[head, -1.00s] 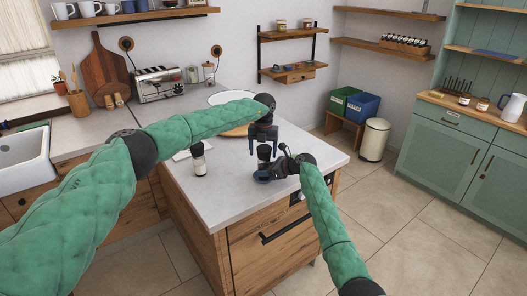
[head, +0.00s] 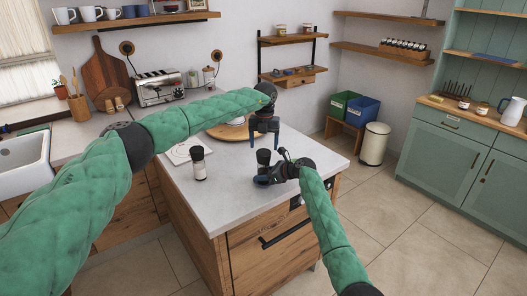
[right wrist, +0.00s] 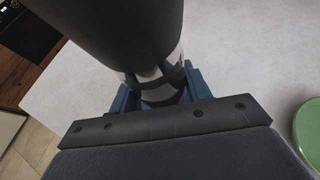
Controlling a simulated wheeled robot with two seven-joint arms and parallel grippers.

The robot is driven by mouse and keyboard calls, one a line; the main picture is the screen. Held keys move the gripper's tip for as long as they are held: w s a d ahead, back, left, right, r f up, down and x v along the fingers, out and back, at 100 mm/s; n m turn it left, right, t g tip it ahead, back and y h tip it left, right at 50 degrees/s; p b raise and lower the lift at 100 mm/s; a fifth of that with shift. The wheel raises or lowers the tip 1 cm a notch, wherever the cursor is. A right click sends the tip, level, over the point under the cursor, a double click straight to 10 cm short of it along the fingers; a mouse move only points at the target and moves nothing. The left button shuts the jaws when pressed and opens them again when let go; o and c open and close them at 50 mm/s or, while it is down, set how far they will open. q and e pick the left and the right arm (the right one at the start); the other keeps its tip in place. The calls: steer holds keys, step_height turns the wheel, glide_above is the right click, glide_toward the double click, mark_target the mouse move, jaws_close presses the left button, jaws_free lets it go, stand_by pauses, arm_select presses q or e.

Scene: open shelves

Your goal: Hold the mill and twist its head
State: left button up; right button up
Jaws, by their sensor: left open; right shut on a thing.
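The mill (head: 263,157) stands upright above the island worktop, with a dark head on top. My right gripper (head: 266,179) is shut on its lower body. In the right wrist view, the mill's wide dark head (right wrist: 115,30) fills the top, with a pale band below it between my blue right gripper fingers (right wrist: 158,92). The mill's base is hidden by the gripper. My left gripper (head: 264,143) is open, pointing down just above the mill's head, with its fingers apart to either side and clear of it.
A similar black-topped shaker (head: 198,163) stands on the worktop (head: 225,205) to the left. A round wooden board (head: 228,131) lies behind my left arm. A green round thing (right wrist: 309,128) shows at the right edge of the wrist view. The worktop's front left is clear.

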arm_select(q)
steer(key=shift+r, duration=1.2)
arm_select(e)
steer(key=shift+f, duration=0.1)
arm_select(q)
steer(key=shift+w, duration=0.1)
arm_select(e)
steer(key=o, duration=0.9)
